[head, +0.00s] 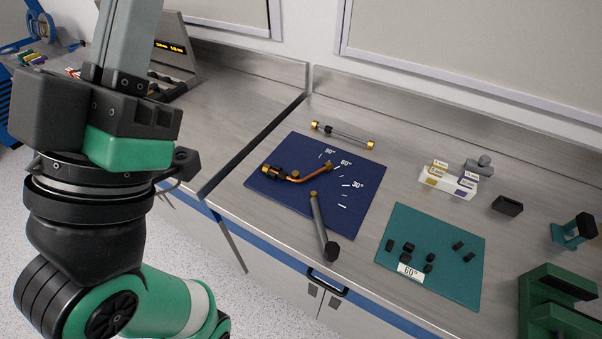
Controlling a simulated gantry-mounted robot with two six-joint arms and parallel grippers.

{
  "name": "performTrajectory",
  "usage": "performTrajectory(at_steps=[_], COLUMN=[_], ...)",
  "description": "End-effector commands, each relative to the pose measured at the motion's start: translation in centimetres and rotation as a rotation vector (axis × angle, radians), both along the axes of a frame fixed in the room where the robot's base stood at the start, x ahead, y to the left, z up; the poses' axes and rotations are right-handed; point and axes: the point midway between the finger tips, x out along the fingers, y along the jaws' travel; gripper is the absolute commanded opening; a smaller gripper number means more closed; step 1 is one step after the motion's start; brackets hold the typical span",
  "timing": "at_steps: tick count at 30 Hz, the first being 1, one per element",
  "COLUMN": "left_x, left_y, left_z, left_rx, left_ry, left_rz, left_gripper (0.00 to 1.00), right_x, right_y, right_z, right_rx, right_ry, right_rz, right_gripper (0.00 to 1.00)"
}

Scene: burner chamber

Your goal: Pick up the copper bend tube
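The copper bend tube (299,177) lies on a dark blue mat (262,200) printed with angle marks. My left arm fills the left side of the head view, apart from the tube. I see no fingertips of either gripper.
A glass tube with brass ends (343,135) lies behind the mat. A teal mat (455,285) holds small black parts and a 60° card (411,271). A white rack (449,182) stands behind it. A green fixture (553,305) is at lower right.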

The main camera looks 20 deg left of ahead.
Motion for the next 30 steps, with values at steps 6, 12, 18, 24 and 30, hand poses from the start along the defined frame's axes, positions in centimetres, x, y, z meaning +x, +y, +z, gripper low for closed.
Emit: performTrajectory(at_steps=[6, 12, 18, 24, 30], left_x=[0.00, 0.00, 0.00, 0.00, -0.01], left_y=[0.00, 0.00, 0.00, 0.00, 0.01], left_z=[0.00, 0.00, 0.00, 0.00, 0.01], left_rx=[0.000, 0.000, 0.000, 0.000, -0.018], left_ry=[0.000, 0.000, 0.000, 0.000, 0.000], left_rz=[0.000, 0.000, 0.000, 0.000, -0.020], left_gripper=[0.00, 0.00, 0.31, 0.44, 0.44], right_x=[0.00, 0.00, 0.00, 0.00, 0.00], right_y=[0.00, 0.00, 0.00, 0.00, 0.00], right_z=[0.00, 0.00, 0.00, 0.00, 0.00], right_rx=[0.000, 0.000, 0.000, 0.000, 0.000], right_ry=[0.000, 0.000, 0.000, 0.000, 0.000], right_rz=[0.000, 0.000, 0.000, 0.000, 0.000], right_gripper=[0.72, 0.72, 0.72, 0.72, 0.72])
